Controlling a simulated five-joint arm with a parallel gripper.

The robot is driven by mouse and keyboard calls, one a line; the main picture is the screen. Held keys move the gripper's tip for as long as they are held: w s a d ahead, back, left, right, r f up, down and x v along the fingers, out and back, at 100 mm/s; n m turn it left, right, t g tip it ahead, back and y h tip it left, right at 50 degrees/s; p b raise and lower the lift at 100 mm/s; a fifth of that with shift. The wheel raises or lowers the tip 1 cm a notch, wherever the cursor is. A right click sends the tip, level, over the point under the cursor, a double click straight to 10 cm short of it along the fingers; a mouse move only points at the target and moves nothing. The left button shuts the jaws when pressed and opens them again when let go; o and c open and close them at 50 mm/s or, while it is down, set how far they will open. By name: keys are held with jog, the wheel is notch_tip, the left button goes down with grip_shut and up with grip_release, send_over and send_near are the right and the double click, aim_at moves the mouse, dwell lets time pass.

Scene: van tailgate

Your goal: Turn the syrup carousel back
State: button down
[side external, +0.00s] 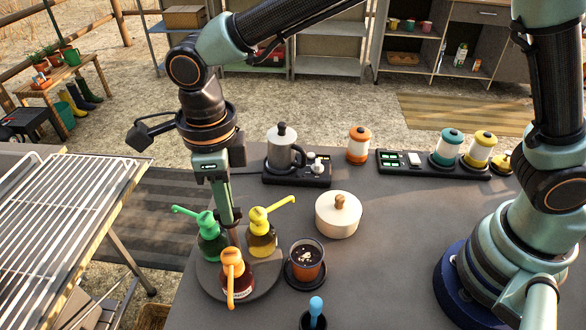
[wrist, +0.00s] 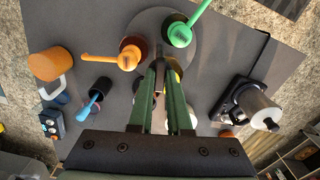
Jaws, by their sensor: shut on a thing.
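The syrup carousel (side external: 268,283) is a round grey turntable on the table, with three pump bottles on it. The green bottle (side external: 212,243) is at the left, the yellow bottle (side external: 262,240) at the right and the orange-topped bottle (side external: 236,277) at the front. My gripper (side external: 232,222) points down among the bottles and is shut on the thin brown centre post (side external: 234,238). In the wrist view, the orange pump (wrist: 128,56) and green pump (wrist: 180,33) show beyond my fingers (wrist: 163,70). The yellow bottle is mostly hidden there.
A moka pot (side external: 284,150) stands at the back. A blue-handled item (side external: 315,310) is at the front. A wire rack (side external: 60,215) lies left, across a gap.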

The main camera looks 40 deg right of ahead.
jog(key=shift+r, duration=0.1)
dwell(0.3)
jog(key=c, duration=0.9)
grip_release()
jog(key=shift+o, duration=0.2)
notch_tip(320, 180, up, 12)
